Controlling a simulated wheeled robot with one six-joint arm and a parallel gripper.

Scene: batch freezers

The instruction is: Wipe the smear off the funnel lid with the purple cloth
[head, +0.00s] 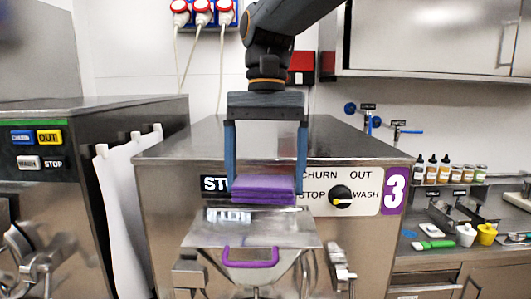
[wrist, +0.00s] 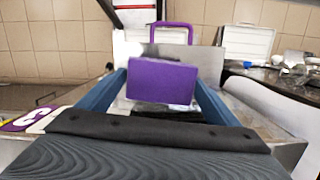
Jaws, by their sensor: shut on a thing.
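The purple cloth (head: 263,189) is a folded block held between the blue fingers of my gripper (head: 266,188). It also shows in the wrist view (wrist: 162,81), between the fingertips of my gripper (wrist: 161,84). The cloth is just above the back part of the steel funnel lid (head: 250,238); I cannot tell whether it touches. The lid has a purple handle (head: 250,263) at its front, which also shows in the wrist view (wrist: 173,26). A pale patch, possibly the smear (head: 228,215), shows on the lid in front of the cloth at the left.
The machine marked 3 (head: 395,190) stands behind the lid, with a black dial (head: 341,196) at the right. Another machine (head: 90,120) and a hanging white cloth (head: 128,200) are at the left. A counter with bottles (head: 432,168) and a green-handled tool (head: 434,245) is at the right.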

